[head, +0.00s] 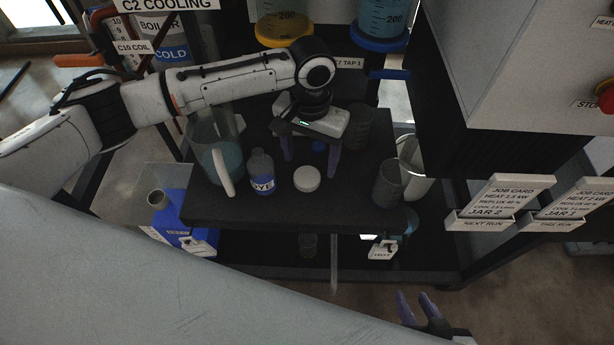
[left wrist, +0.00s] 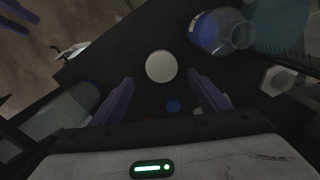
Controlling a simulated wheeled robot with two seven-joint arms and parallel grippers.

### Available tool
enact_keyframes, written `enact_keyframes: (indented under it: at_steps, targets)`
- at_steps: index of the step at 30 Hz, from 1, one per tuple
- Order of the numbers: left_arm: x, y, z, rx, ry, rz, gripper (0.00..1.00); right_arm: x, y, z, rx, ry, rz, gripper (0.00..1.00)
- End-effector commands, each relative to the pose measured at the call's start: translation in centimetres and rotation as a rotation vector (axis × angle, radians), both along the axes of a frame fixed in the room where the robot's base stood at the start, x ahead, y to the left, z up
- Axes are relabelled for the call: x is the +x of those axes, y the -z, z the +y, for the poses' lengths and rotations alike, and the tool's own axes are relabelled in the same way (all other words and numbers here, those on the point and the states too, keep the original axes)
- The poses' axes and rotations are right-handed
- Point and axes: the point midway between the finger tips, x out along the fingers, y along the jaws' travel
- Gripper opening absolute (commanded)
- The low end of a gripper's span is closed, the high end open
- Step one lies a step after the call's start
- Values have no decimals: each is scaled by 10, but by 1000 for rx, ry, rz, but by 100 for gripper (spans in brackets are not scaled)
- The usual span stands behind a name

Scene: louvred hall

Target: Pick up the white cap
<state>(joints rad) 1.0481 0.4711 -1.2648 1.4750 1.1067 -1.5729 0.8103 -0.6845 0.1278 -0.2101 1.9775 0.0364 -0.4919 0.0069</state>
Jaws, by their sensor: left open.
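The white cap (head: 307,179) is a round, flat-topped disc on the dark tabletop (head: 345,212), right of the dye bottle. It also shows in the left wrist view (left wrist: 161,66), just beyond the fingertips and roughly centred between them. My left gripper (head: 309,160) is above the table, behind the cap, with its purple fingers apart and pointing down; nothing is held. In the left wrist view (left wrist: 161,83) the fingers stand either side of empty space. My right gripper (head: 413,295) is low at the bottom right, its fingers apart and empty, away from the table.
A dye bottle (head: 261,172) and a clear jug (head: 214,150) stand left of the cap. A small blue disc (left wrist: 173,106) lies behind it. Grey cups (head: 388,185) stand at the right. A blue container (head: 172,220) sits lower left. The tabletop before the cap is clear.

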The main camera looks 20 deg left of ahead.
Motion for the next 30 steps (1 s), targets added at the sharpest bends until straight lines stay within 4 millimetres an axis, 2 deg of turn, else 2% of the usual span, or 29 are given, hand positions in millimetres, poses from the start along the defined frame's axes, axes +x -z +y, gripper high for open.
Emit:
enact_keyframes:
  at_steps: [9, 18, 20, 26, 30]
  targets:
    - [-6, 45, 5, 1, 0, 2, 69, 0, 5, 2, 0, -4, 2, 32]
    - [-5, 50, 5, 1, 0, 0, 69, 1, 3, 2, 0, -6, -1, 32]
    - [-5, 50, 5, 0, 0, 0, 63, 1, 2, 2, 1, -5, -2, 32]
    - [-5, 50, 5, 0, 1, 0, 29, 1, 2, 3, 1, -5, -4, 32]
    - [-5, 50, 5, 0, 1, 0, 26, 1, 2, 3, 2, -5, -5, 32]
